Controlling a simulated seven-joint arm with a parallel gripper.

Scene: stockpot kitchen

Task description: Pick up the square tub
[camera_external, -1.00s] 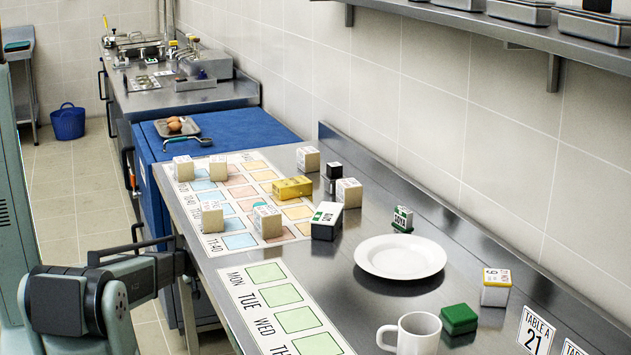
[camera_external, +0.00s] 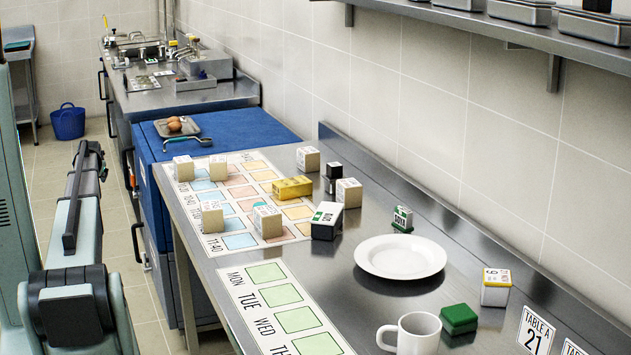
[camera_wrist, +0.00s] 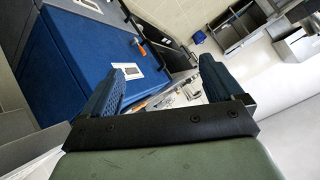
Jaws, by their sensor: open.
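A low square tub with a green lid (camera_external: 459,314) sits on the steel table near its front right, behind the white mug. It is upright, and I cannot tell for certain that it is the task's tub. My gripper (camera_wrist: 164,84) is open and empty in the wrist view, with its two blue fingers spread wide. It points toward the blue cabinet, and the green-lidded tub is out of that view. In the external view my arm is at the far left, well away from the tub; its fingertips cannot be made out there.
A white mug (camera_external: 416,335), a plate (camera_external: 400,270) and a yellow-topped box (camera_external: 496,287) surround the green-lidded tub. A small green-and-white box (camera_external: 402,218) stands behind the plate. Several pale cubes, a yellow box (camera_external: 292,188) and a black-sided box (camera_external: 327,222) stand farther back. A wall shelf (camera_external: 560,38) overhangs at right.

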